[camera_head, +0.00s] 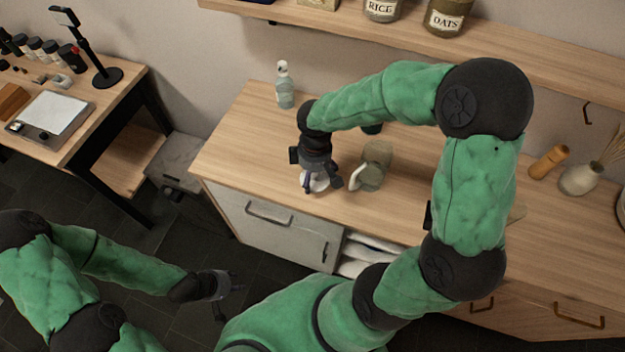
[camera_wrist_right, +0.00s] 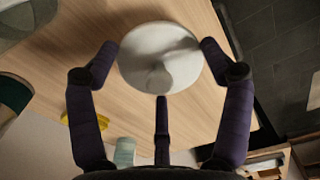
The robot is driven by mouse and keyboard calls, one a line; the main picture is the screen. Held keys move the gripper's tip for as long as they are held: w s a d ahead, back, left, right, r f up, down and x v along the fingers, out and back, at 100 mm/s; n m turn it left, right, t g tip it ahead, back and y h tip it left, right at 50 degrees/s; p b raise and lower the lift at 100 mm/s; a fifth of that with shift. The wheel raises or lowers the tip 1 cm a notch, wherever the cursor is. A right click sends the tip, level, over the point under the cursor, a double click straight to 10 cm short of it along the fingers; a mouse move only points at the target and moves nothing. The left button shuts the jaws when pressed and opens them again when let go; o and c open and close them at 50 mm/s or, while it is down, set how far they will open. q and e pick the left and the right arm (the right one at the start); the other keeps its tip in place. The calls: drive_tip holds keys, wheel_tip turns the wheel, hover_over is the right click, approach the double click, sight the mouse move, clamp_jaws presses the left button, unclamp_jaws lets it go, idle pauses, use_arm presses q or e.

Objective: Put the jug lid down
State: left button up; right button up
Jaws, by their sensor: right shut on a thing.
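The jug lid (camera_head: 318,184) is a pale round disc, seen large in the right wrist view (camera_wrist_right: 150,72). My right gripper (camera_head: 320,185) is shut on it, with fingers at its left, right and near sides. The lid is over the left part of the counter near the front edge; I cannot tell whether it touches the wood. The grey-green jug (camera_head: 375,160) with a pale handle stands upright just right of the gripper. My left gripper (camera_head: 225,297) hangs empty over the floor, its fingers apart.
The wooden counter (camera_head: 240,130) has free room left of the gripper. A clear bottle (camera_head: 284,88) stands at the back. A dark green object (camera_head: 372,128) is partly hidden behind my right arm. A shelf (camera_head: 400,32) with jars (camera_head: 384,8) runs above.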

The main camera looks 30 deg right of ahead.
sight(313, 179)
drive_tip(key=shift+w+d+f, duration=0.2)
drive_tip(key=shift+w+f, duration=0.65)
drive_tip(key=shift+f, duration=0.25)
drive_tip(key=shift+w+f+b, duration=0.15)
drive_tip(key=shift+f+b, duration=0.8)
drive_tip(key=shift+f, duration=0.65)
drive_tip(key=o, duration=0.9)
drive_tip(key=shift+f, duration=0.15)
drive_tip(key=shift+c, duration=0.2)
drive_tip(key=shift+r, duration=0.5)
wheel_tip(313, 179, up, 11)
drive_tip(key=p, duration=0.4)
drive_tip(key=shift+r, duration=0.2)
